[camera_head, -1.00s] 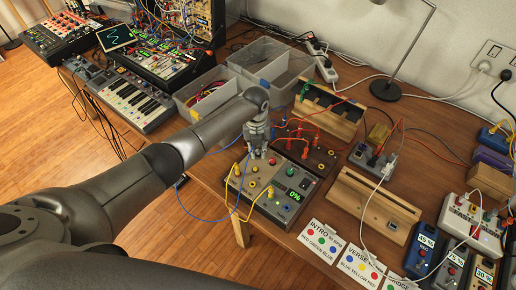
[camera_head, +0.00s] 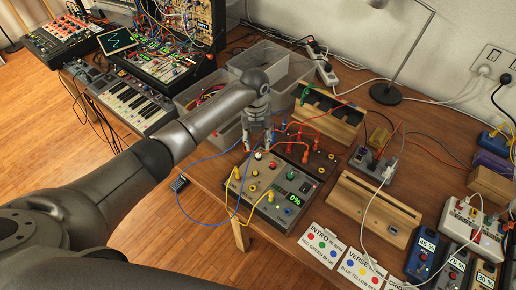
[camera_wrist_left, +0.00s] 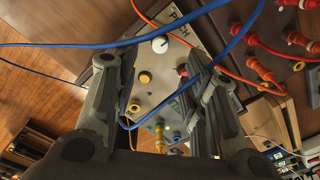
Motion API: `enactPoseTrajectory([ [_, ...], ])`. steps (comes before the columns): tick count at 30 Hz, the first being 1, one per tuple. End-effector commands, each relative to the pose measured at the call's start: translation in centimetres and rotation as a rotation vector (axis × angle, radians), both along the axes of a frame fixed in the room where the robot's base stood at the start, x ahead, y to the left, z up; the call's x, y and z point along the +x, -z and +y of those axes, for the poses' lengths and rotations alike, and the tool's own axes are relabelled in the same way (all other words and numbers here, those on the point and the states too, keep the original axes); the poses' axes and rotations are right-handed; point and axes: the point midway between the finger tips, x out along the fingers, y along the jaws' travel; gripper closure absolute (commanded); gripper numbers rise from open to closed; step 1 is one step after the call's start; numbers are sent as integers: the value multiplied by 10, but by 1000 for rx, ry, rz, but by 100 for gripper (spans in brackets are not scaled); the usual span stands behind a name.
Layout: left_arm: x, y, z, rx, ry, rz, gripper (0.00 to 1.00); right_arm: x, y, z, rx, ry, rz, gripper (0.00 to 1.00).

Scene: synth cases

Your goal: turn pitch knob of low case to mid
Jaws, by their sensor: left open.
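The low case (camera_head: 262,212) is a grey box with coloured knobs, jacks, yellow cables and a display (camera_head: 295,199) reading 0%. A white knob (camera_head: 258,156) shows at its far edge. In the left wrist view this white knob (camera_wrist_left: 160,44) sits beside lettering on the panel (camera_wrist_left: 183,22), partly hidden by a blue cable, that seems to read PITCH. My left gripper (camera_head: 258,148) is open and empty, just above and behind the white knob. In the wrist view its fingers (camera_wrist_left: 153,64) stand apart, the knob showing between and beyond their tips. My right gripper is out of view.
Blue cables (camera_wrist_left: 225,45) cross close to my left fingers. A dark case with red plugs (camera_head: 318,160) stands right behind the low case. Clear bins (camera_head: 215,130) stand behind my forearm. Printed cards (camera_head: 322,242) and a wooden holder (camera_head: 375,205) lie to the right.

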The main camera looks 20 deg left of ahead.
Motion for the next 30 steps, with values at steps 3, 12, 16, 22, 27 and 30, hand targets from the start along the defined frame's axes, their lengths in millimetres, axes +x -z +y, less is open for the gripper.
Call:
enactPoseTrajectory([
  [3, 0, -24, 1, 0, 0, -3, 60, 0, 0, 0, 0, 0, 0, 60],
  [12, -1, -48, 2, 0, -1, 1, 60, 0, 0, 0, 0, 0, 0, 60],
  [16, -1, -49, 2, -1, -1, 2, 60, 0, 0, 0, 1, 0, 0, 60],
  [22, -1, -48, 2, -1, -1, 2, 60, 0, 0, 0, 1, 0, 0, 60],
  [27, -1, -48, 2, 0, -1, 2, 60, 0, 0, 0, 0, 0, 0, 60],
  [30, -1, -48, 2, 0, -1, 2, 60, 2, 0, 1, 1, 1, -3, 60],
])
